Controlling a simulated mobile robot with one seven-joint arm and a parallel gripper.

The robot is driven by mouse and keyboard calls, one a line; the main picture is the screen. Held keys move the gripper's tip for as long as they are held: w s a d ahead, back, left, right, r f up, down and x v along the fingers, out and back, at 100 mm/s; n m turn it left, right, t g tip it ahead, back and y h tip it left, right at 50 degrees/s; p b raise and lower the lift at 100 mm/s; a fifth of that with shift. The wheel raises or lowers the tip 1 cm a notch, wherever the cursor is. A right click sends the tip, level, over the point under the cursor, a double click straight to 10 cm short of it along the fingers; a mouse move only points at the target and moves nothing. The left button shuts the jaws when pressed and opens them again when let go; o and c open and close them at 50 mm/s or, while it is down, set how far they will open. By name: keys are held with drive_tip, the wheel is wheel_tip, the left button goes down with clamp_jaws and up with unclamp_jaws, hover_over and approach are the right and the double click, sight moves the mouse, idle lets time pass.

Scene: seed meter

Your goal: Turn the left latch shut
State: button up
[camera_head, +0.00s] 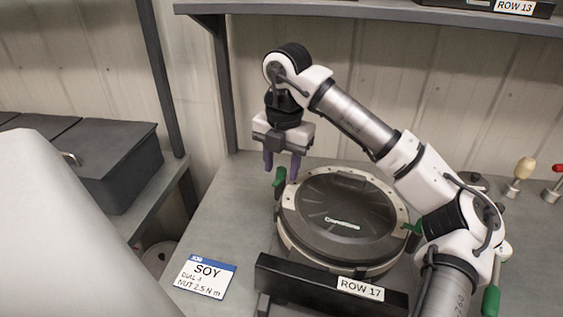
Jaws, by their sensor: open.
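The seed meter (345,214) is a round housing with a dark lid and a pale rim, resting on the grey bench. The green left latch (280,177) is at the left rim, pointing roughly upward. Another green latch (413,228) shows at the right rim, partly near my arm. My gripper (281,172) points down with open, purple-grey fingers, close beside the left latch and just above the lid's back left edge. Nothing shows between the fingers. I cannot tell whether a finger touches the latch.
A dark bar labelled ROW 17 (330,287) stands in front of the meter. A SOY card (206,277) lies at front left. Knobbed levers (521,172) are at the right. A shelf (380,12) spans above; its post (225,90) stands left of my gripper.

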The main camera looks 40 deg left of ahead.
drive_tip(key=shift+f, duration=0.15)
drive_tip(key=shift+c, duration=0.3)
clamp_jaws()
